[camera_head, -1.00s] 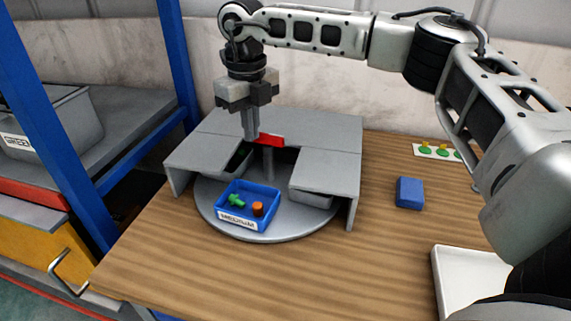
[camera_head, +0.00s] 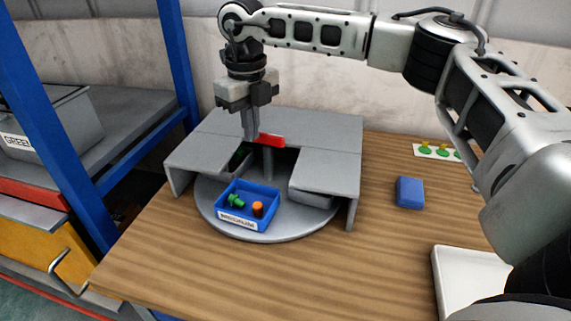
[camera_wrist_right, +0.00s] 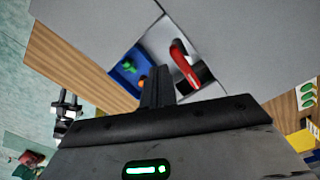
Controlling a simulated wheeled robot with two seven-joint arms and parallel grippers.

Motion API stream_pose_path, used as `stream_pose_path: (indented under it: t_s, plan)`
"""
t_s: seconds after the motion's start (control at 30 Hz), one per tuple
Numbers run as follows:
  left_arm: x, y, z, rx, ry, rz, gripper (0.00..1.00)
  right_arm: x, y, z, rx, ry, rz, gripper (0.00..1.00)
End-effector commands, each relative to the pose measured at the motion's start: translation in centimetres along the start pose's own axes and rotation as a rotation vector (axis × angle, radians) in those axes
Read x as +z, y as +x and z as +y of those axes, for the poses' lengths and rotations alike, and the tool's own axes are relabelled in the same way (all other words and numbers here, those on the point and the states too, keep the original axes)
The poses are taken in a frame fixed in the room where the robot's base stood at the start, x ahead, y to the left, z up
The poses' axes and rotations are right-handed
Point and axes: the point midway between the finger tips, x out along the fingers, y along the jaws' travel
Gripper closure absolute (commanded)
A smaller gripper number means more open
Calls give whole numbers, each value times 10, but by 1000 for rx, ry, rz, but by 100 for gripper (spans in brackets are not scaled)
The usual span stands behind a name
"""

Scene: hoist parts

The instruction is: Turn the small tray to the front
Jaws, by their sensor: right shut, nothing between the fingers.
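A small blue tray (camera_head: 235,217) stands at the front of the round grey turntable (camera_head: 275,232), in the opening of the grey cover (camera_head: 330,165). It holds green and orange parts and has a white label on its front; it also shows in the right wrist view (camera_wrist_right: 118,74). Grey trays sit partly hidden under the cover, one at right (camera_head: 312,198) and one at left. A red handle (camera_head: 271,140) stands in the opening. My right gripper (camera_head: 251,137) is shut, pointing down just left of the handle. A small gripper-like shape at the left of the wrist view may be my left gripper.
A blue block (camera_head: 409,192) lies on the wooden table right of the cover. A white tray (camera_head: 465,282) is at the front right. A blue rack post (camera_head: 178,60) and shelves are at left. The table's front middle is clear.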

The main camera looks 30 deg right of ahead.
Motion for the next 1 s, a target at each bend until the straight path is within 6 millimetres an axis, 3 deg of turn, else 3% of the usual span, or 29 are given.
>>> stream_pose_path:
  t_s: [0.23, 0.57, 1.0]
  plan:
    - [1, 1, 0, 0, 0, 1, 64, 0, 3, 0, 0, 0, 1, 100]
    - [11, 8, -1, 0, 0, 1, 64, 0, 24, 0, 0, 0, -1, 100]
    - [12, 9, -1, 0, -1, 0, 64, 0, 24, 0, 0, 0, 0, 100]
